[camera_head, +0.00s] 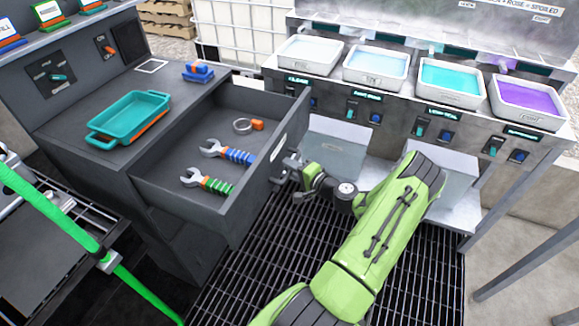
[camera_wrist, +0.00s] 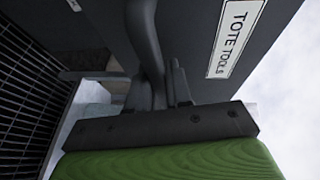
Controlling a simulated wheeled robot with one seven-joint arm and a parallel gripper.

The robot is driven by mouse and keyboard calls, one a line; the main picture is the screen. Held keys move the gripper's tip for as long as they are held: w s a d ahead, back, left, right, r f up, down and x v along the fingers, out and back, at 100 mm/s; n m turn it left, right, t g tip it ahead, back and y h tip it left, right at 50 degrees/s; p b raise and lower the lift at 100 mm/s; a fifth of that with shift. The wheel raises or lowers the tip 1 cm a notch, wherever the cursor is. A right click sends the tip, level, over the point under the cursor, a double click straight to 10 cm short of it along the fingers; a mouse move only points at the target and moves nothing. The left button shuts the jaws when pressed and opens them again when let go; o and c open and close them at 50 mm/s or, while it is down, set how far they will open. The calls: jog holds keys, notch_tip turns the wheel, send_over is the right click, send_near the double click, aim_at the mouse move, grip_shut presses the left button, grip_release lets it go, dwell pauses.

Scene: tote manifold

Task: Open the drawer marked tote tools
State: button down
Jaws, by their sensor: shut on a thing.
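The drawer (camera_head: 216,215) stands pulled well out of the dark cabinet in the head view. Inside it lie a wrench with a green grip (camera_head: 207,183), a wrench with a blue grip (camera_head: 228,152) and a ring with an orange part (camera_head: 249,125). The label "TOTE TOOLS" (camera_wrist: 236,38) is on the drawer's front in the wrist view. My gripper (camera_head: 290,172) is at the drawer's front, shut on the dark handle (camera_wrist: 147,50). The fingertips are partly hidden in the wrist view.
A teal tray (camera_head: 128,117) and a blue block (camera_head: 198,71) sit on the cabinet top. At the right, a bench (camera_head: 400,105) carries several tubs of coloured liquid. Dark floor grating (camera_head: 260,265) lies below the drawer. A green hose (camera_head: 55,215) crosses the lower left.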

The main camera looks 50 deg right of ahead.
dwell(0.3)
jog(key=c, duration=1.1)
grip_release()
jog(key=p+v, duration=0.3)
jog(key=v, duration=1.3)
jog(key=shift+d, duration=0.1)
